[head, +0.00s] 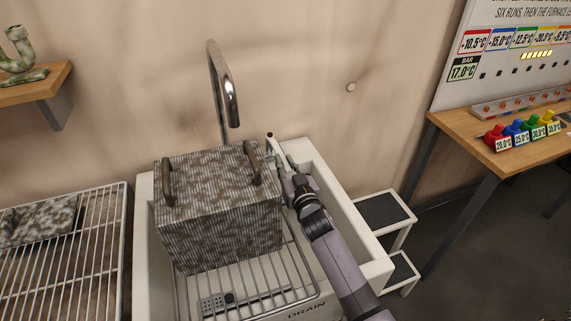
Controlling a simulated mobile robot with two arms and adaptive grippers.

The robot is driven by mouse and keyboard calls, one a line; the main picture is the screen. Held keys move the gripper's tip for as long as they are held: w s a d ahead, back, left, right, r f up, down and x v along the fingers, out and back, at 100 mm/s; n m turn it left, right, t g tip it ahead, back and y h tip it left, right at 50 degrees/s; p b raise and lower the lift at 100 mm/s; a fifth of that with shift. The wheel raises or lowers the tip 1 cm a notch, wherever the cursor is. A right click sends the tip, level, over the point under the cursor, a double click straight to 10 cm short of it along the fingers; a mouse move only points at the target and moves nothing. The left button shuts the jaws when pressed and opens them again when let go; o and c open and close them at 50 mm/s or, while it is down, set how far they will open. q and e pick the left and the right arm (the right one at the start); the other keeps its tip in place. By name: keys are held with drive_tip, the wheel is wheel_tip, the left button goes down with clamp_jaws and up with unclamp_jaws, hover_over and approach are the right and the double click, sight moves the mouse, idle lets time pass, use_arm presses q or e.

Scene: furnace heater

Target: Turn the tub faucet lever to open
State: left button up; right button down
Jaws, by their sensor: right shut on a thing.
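The chrome gooseneck faucet (231,95) rises behind the white tub (340,215) and curves over it. The tub faucet lever (270,138) shows as a small dark-tipped post at the tub's back rim, right of the spout. My right gripper (277,155) reaches in from the lower right and is shut on the lever. Its fingers are small and partly hide the lever's lower part. No water shows at the spout. My left gripper is not in view.
A grey ribbed block with two handles (218,215) stands in the tub on a wire rack (265,297), close left of my gripper. A step stool (385,212) and a wooden table (500,160) with colored weights stand to the right. Another wire rack (85,270) is at left.

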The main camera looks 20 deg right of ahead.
idle(0.4)
drive_tip(key=shift+d+r, duration=0.1)
drive_tip(key=shift+r, duration=0.05)
drive_tip(key=shift+w+d+n+g+y+p, duration=0.2)
drive_tip(key=shift+d+n+y+p, duration=0.5)
drive_tip(key=shift+d+y, duration=0.35)
drive_tip(key=shift+w+d+n+g+y+p, duration=0.2)
drive_tip(key=shift+d+n+y+p, duration=0.5)
drive_tip(key=shift+y, duration=0.55)
drive_tip(key=c, duration=1.5)
unclamp_jaws()
drive_tip(key=shift+s, duration=0.1)
